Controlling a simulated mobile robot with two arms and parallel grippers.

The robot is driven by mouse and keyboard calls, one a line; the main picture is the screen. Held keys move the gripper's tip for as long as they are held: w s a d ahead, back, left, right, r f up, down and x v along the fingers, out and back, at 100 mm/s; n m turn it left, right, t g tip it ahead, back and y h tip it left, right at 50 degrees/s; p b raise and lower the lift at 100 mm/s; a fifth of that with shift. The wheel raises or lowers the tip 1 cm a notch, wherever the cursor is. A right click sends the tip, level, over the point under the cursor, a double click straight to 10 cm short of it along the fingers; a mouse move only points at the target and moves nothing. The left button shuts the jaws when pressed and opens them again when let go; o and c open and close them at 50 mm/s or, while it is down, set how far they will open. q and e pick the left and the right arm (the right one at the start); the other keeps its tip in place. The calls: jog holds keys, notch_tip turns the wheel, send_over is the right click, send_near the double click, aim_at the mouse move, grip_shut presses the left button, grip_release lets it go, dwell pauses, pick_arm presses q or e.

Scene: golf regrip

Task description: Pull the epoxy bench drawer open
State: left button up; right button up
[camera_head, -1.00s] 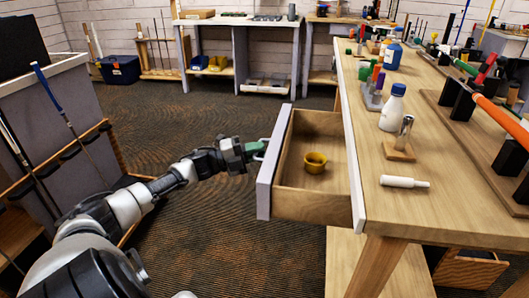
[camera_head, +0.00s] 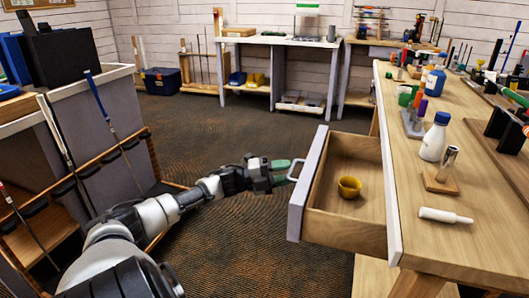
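The epoxy bench drawer (camera_head: 345,234) stands pulled out from the left side of the wooden bench. Its pale front (camera_head: 308,188) carries a light loop handle (camera_head: 296,171) on the outer face. A yellow cup (camera_head: 349,187) sits inside on the drawer floor. My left gripper (camera_head: 284,173) reaches in from the left at the handle's height. Its green-tipped finger and the other finger stand apart with a gap between them. The tips are at or just short of the handle; contact is hard to tell. My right gripper is out of view.
A club rack (camera_head: 80,190) stands at the left. The floor between is clear.

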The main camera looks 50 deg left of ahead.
pick_arm(q)
jog(key=p+v, duration=0.1)
jog(key=v, duration=0.8)
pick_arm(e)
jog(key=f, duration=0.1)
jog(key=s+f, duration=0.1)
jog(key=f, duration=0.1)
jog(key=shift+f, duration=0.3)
pick_arm(q)
jog(key=shift+d, duration=0.1)
